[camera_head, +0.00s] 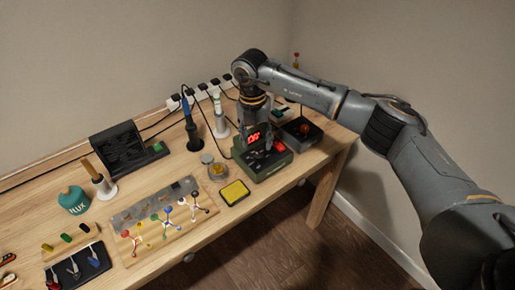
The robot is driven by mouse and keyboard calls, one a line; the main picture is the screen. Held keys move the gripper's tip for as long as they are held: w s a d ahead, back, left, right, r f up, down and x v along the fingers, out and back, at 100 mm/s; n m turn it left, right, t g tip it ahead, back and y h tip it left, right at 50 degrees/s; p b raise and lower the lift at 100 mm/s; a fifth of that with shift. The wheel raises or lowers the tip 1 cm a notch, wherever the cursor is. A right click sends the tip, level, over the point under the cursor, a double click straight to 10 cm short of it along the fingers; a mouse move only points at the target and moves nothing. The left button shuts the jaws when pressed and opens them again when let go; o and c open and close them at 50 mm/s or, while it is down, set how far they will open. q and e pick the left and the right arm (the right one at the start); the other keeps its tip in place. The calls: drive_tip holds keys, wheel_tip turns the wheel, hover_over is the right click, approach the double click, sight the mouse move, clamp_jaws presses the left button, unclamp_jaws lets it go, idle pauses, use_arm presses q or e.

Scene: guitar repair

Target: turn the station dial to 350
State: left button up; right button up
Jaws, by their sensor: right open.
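The soldering station (263,166) is a dark green box near the right end of the workbench. Its lit red display (253,138) shows characters too small to read surely. A red switch (279,146) sits on its right side. I cannot make out the dial clearly; my right gripper may cover part of it. My right gripper (254,117) points down over the back of the station, with the arm reaching in from the right. It is open; whether its fingers touch the station cannot be told. My left gripper is not in view.
A blue-handled iron (188,113) in its stand, a white holder (220,122) and a brass-wool tin (217,171) stand left of the station. A yellow sponge (235,192) lies in front. A dark box (301,132) stands close on the right. A power strip runs behind.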

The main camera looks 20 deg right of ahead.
sight(255, 154)
wheel_tip(255, 154, up, 7)
drive_tip(key=shift+a, duration=0.2)
drive_tip(key=shift+w+r, duration=0.1)
